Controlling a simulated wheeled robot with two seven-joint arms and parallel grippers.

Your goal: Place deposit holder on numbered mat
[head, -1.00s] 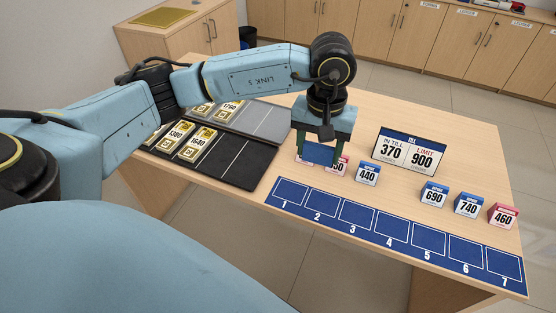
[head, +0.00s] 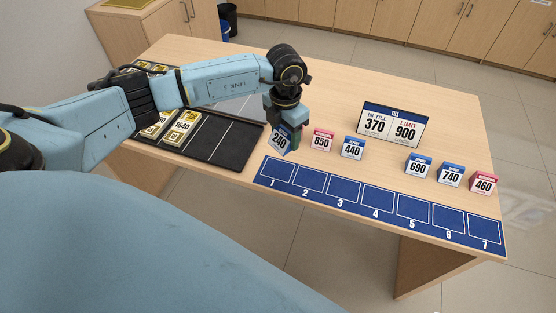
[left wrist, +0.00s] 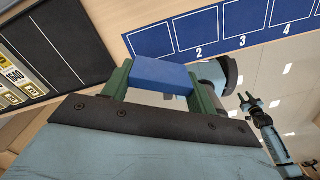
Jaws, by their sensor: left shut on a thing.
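My left gripper (head: 283,134) is shut on a blue-topped deposit holder (head: 279,141) marked 240. It holds the holder tilted, just behind the left end of the numbered mat, near square 1. In the left wrist view the holder's blue top (left wrist: 165,74) spans between the two green fingers. The numbered mat (head: 256,181) is a blue strip with white-outlined squares 1 to 7, all empty, along the table's front edge. My right gripper (left wrist: 260,104) shows small in the left wrist view, its fingers apart and empty.
Red 850 (head: 322,140) and blue 440 (head: 352,148) holders stand right of my left gripper. Blue 690 (head: 418,166), blue 740 (head: 450,174) and red 460 (head: 483,184) stand farther right. A till sign (head: 393,126) stands behind; a black tray (head: 233,147) lies left.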

